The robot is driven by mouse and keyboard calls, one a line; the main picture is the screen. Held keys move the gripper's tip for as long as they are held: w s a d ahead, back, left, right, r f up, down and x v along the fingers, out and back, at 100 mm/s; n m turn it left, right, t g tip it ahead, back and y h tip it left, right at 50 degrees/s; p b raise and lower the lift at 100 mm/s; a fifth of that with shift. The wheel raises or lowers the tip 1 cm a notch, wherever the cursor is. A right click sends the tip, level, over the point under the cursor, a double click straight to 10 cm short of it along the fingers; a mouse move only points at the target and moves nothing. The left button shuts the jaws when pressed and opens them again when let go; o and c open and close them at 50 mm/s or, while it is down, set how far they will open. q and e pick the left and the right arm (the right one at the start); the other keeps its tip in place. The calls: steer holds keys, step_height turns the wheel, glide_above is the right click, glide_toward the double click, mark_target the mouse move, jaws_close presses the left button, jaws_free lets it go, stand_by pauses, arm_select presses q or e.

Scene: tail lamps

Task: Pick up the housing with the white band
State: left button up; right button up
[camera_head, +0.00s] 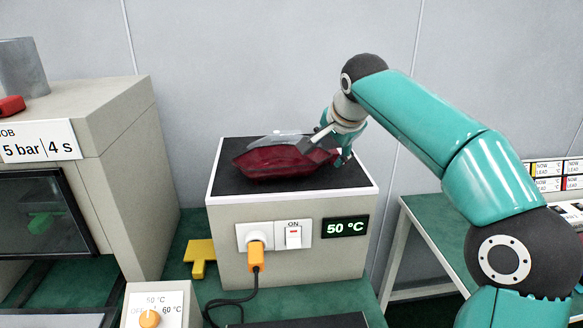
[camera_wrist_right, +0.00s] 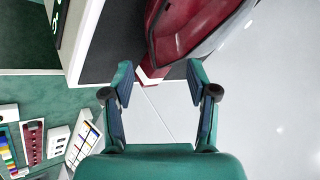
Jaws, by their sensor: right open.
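A dark red lamp housing (camera_head: 280,160) lies on the black top (camera_head: 235,183) of a pale heating box. A clear, pale part shows along its upper back edge. My right gripper (camera_head: 334,148) is at the housing's right end, partly hiding it. I cannot tell whether this is the white band. My left gripper is not in view.
The heating box (camera_head: 290,265) has an orange plug (camera_head: 256,256), a switch and a 50 °C display. A large beige machine (camera_head: 130,170) stands at the left. A yellow piece (camera_head: 201,257) and a dial box (camera_head: 160,308) are on the green bench. A rack (camera_head: 555,178) is at the right.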

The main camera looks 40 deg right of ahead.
mark_target(326, 159)
steer(key=shift+a+x, duration=0.2)
steer(key=shift+x, duration=1.75)
steer(key=shift+s+f, duration=0.15)
steer(key=shift+s, duration=0.05)
jaws_close()
